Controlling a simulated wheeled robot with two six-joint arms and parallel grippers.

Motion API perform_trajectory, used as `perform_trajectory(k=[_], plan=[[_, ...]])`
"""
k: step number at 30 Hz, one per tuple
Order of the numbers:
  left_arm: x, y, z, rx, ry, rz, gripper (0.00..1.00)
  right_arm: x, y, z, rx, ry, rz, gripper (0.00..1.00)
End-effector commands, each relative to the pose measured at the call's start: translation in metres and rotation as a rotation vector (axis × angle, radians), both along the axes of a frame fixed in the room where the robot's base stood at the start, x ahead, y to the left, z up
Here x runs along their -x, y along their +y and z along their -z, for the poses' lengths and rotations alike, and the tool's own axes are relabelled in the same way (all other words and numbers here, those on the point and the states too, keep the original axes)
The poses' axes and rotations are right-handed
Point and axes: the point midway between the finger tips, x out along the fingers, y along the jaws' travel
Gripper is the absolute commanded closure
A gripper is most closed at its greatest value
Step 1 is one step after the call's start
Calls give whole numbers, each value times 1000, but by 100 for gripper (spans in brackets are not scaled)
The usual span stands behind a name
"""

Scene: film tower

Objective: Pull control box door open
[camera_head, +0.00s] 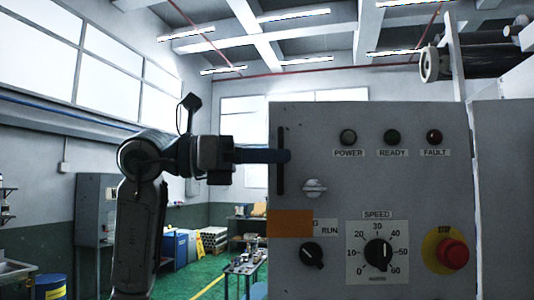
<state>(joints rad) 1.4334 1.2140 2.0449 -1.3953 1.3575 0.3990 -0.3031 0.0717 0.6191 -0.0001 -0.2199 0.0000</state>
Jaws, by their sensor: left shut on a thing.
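The grey control box door (330,220) fills the right half of the head view. It carries POWER, READY and FAULT lamps, a speed dial (378,253), a run knob (312,254), a silver latch (314,188) and a red stop button (452,253). A dark vertical handle (281,160) runs along its left edge. My left gripper (282,156) comes in from the left and is shut on the handle, at about its middle. The finger far ends overlap the handle. My right gripper is not in view.
A grey cabinet panel (505,190) adjoins the door on the right. Dark rollers (480,62) sit above it. Behind my left arm are a cluttered workbench (245,265), a grey cabinet (95,215) and a blue drum (50,287). Green floor lies open between.

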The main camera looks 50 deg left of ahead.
Motion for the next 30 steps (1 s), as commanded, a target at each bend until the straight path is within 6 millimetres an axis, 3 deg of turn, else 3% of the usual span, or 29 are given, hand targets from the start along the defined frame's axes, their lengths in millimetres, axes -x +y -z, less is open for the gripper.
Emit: perform_trajectory(k=[10,12,14,23,30], plan=[[0,0,-2,4,-6,-3,100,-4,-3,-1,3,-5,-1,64],[0,0,-2,4,-6,-3,78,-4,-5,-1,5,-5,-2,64],[0,0,-2,3,-5,-2,69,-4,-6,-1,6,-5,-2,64],[1,1,0,2,-3,-3,69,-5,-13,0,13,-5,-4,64],[29,20,2,4,-6,-6,69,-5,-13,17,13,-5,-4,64]])
